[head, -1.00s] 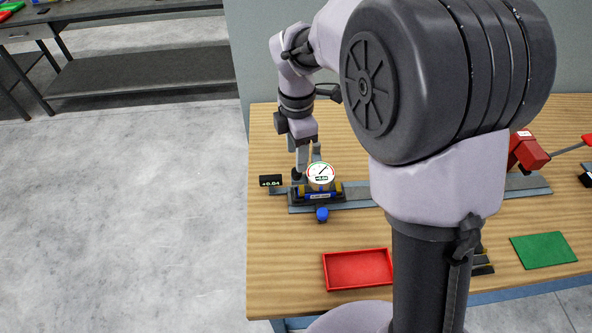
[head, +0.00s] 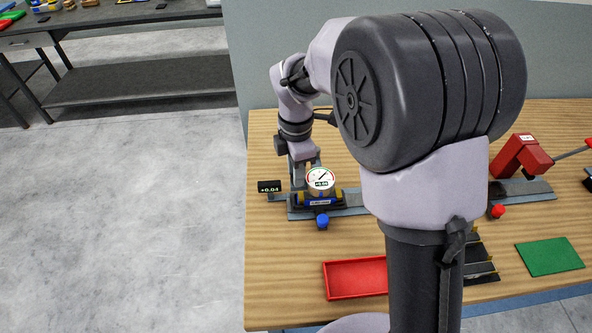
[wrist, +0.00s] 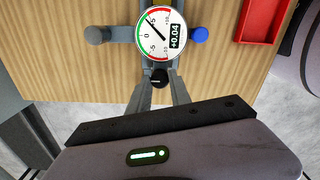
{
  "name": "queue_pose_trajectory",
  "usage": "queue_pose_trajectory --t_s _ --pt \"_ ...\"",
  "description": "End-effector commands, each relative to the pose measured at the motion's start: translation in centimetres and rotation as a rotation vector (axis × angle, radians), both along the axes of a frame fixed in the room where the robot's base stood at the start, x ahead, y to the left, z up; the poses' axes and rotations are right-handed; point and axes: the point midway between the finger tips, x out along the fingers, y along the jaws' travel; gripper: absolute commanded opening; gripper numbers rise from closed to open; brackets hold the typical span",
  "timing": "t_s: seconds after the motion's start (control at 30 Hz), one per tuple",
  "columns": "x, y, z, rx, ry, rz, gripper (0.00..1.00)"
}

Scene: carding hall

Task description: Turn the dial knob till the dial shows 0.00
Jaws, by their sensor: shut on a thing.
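The round white dial (wrist: 152,32) has a green and red rim and a black needle. Its small window reads +0.04 in the wrist view. In the head view the dial (head: 320,180) stands on a dark fixture with blue and yellow parts. A black display (head: 269,187) left of it also reads +0.04. My gripper (wrist: 159,88) is shut on a small black knob (wrist: 157,76) at the dial's near edge in the wrist view. In the head view my gripper (head: 307,172) is behind the dial, and the knob is hidden there.
A blue knob (head: 322,220) sticks out in front of the fixture. A red tray (head: 356,279), a green mat (head: 549,257) and a red clamp-like device (head: 522,156) lie on the wooden table. My arm covers the table's middle.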

Motion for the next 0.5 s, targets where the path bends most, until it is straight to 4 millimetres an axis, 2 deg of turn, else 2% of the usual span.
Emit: queue_pose_trajectory --t_s 0.27,0.5 --pt "-0.02 -0.01 0.13 -0.001 0.002 -0.081 0.0" --pt "-0.04 -0.02 0.2 -0.002 0.003 -0.266 0.0"
